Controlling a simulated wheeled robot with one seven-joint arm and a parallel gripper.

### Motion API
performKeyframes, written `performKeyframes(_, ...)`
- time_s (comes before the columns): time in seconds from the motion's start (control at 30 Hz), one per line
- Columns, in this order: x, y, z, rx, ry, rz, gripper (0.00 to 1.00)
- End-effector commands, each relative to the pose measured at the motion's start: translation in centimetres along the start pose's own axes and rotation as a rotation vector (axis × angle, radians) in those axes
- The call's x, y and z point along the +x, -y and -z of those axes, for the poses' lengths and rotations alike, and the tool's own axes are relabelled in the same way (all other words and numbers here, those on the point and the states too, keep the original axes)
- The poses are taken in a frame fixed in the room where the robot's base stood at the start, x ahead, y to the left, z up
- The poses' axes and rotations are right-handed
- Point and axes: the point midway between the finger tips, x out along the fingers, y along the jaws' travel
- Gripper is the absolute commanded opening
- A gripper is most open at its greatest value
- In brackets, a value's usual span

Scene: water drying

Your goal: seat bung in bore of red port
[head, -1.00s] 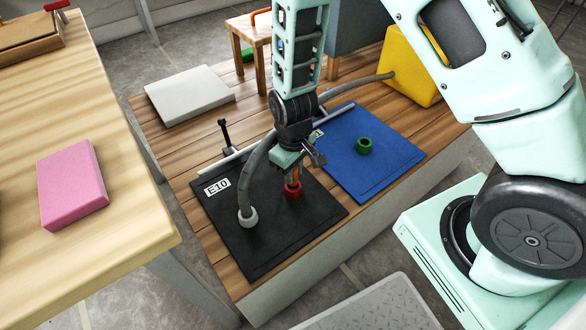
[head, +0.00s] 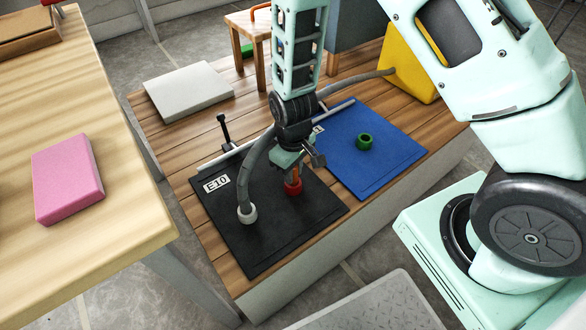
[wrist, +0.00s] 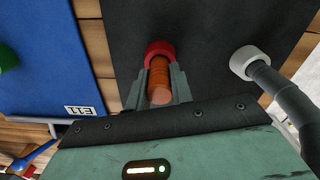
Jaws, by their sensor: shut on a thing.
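The red port (head: 293,187) is a red ring on the black mat (head: 290,222) marked E10. The bung (wrist: 159,79) is an orange-brown ribbed cylinder. My gripper (wrist: 158,83) is shut on the bung, one finger along each side, right over the red port (wrist: 159,49). In the head view my gripper (head: 294,176) points down at the port and a little orange shows between the fingers. The bung's far end meets the red ring in the wrist view. How deep it sits in the bore is hidden.
A grey hose ends in a white port (head: 247,214) left of the red one; it also shows in the wrist view (wrist: 244,62). A blue mat (head: 375,165) with a green ring (head: 364,141) lies to the right. A yellow box (head: 409,63) stands behind.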

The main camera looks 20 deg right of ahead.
Motion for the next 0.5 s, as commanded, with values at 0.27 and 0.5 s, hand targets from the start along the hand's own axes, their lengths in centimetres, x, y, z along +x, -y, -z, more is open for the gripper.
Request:
performKeyframes(0.27, 0.8, 0.0, 0.0, 0.0, 0.0, 0.0, 0.0)
performKeyframes(0.5, 1.3, 0.0, 0.0, 0.0, 0.0, 0.0, 0.0)
